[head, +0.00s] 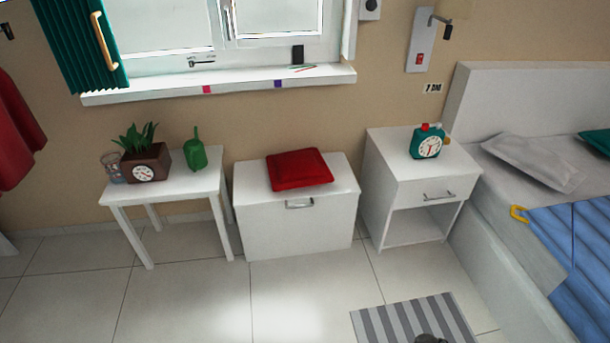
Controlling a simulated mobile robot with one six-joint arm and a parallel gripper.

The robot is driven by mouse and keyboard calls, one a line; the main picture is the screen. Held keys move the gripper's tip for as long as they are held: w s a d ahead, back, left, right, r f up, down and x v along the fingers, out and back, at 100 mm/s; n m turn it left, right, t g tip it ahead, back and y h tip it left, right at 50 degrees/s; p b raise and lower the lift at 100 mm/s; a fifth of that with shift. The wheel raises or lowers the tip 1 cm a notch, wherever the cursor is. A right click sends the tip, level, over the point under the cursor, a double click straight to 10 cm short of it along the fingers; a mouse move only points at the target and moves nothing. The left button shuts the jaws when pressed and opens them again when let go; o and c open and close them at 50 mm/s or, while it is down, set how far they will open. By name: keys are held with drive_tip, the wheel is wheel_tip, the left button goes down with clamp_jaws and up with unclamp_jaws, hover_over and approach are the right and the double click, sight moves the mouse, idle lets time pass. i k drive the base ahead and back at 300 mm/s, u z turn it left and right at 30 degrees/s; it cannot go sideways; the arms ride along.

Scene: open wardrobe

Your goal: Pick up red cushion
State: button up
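The red cushion (299,169) lies flat on top of a low white chest (296,222) below the window, in the middle of the head view. The chest has a metal handle on its front, and its lid is down. Nothing covers the cushion. I cannot make out my gripper in this view.
A white table (215,185) to the left bears a potted plant (145,160), a glass and a green watering can (196,152). A nightstand (400,195) with a clock (428,143) and a bed (510,225) stand right. A striped rug (400,322) lies in front; tiles before the chest are clear.

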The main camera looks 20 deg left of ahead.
sight(305, 166)
drive_tip(key=z, duration=1.1)
drive_tip(key=k, duration=0.2)
drive_tip(key=u, duration=2.75)
drive_tip(key=i, duration=1.2)
drive_tip(key=u, duration=0.05)
